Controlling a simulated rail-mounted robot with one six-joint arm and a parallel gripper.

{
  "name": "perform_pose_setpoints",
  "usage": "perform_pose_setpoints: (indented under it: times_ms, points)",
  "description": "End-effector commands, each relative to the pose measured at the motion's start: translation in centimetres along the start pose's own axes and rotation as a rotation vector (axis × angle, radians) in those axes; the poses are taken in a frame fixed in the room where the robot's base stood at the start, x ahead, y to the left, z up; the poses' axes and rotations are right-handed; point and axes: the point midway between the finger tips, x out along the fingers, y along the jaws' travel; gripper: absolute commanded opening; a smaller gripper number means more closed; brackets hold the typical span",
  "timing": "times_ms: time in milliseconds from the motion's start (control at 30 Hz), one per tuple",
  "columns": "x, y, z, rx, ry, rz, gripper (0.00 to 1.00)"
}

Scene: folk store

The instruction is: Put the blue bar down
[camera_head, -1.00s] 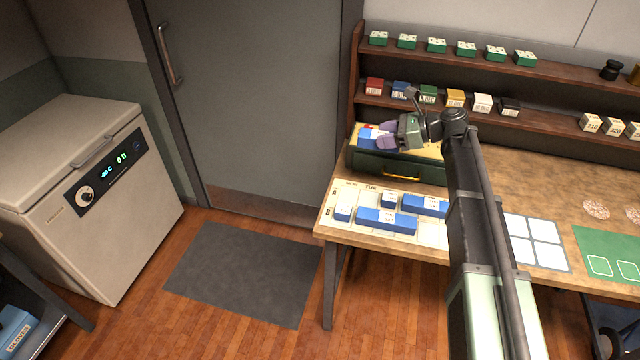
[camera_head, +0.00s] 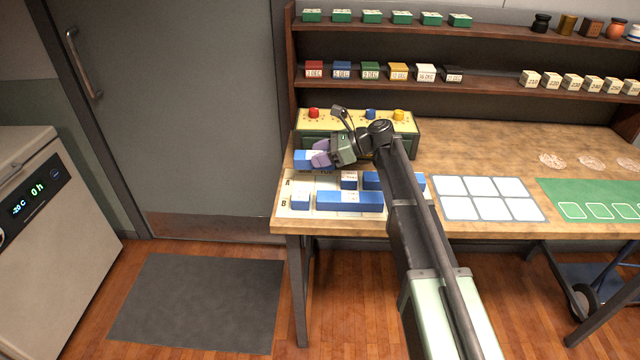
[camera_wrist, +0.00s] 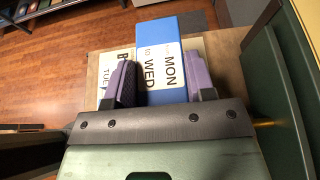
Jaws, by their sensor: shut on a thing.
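My gripper (camera_head: 321,157) has purple finger pads and is shut on a blue bar (camera_head: 306,155). In the wrist view, the blue bar (camera_wrist: 165,32) lies between the two pads of my gripper (camera_wrist: 158,82), and a white label with MON and WED shows there. The bar is over the back left edge of a pale planning board (camera_head: 297,184) marked with days and rows. Whether it touches the board or hangs above it I cannot tell. Other blue blocks lie on the board: a long one (camera_head: 350,202), a small one (camera_head: 299,203) and more behind, partly hidden by my arm.
A green box with a yellow top and coloured knobs (camera_head: 345,119) stands just behind my gripper. Shelves (camera_head: 420,90) with small blocks rise at the back. A white card grid (camera_head: 489,199) and a green mat (camera_head: 600,191) lie to the right. The table's left edge is close.

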Motion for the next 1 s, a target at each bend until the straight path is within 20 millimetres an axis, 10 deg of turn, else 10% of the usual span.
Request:
perform_pose_setpoints:
  times_ms: [300,1000]
  points:
    - [1.7,0.0,-4.1,0.000,0.000,0.000,0.24]
    - [2.0,0.1,-4.9,0.000,0.002,0.001,0.24]
